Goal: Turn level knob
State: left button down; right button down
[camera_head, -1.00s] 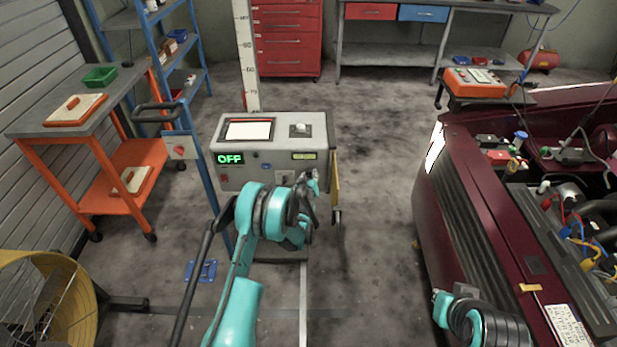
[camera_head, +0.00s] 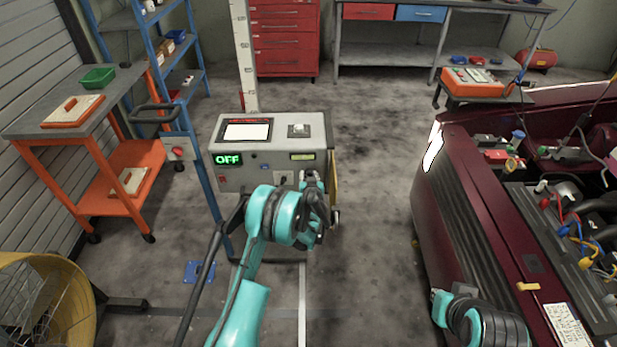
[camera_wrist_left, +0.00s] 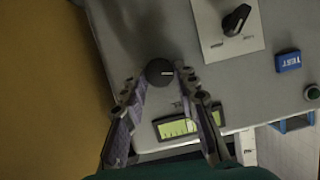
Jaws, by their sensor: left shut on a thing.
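A small round black knob (camera_wrist_left: 158,72) with a white mark sits on the grey panel beside a green display (camera_wrist_left: 177,128) in the left wrist view. My left gripper (camera_wrist_left: 162,76) is shut on this knob, with one fingertip on each side of it. In the head view my left gripper (camera_head: 313,180) is at the right front of the grey test cabinet (camera_head: 228,182), and it hides the knob. Part of my right arm shows at the bottom right; its gripper does not show.
A black lever knob (camera_wrist_left: 236,18) on a white plate and a blue TEST button (camera_wrist_left: 288,61) are near the held knob. The cabinet's sign (camera_head: 228,160) reads OFF. A dark red car (camera_head: 445,215) stands right, an orange trolley (camera_head: 105,190) left.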

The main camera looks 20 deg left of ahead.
pick_arm(q)
jog(key=c, duration=1.2)
grip_release()
jog(key=shift+o, duration=0.2)
jog(key=shift+s, duration=0.1)
jog(key=v, duration=1.1)
jog(key=shift+s+r, duration=0.2)
jog(key=shift+s, duration=0.15)
jog(key=shift+d, duration=0.15)
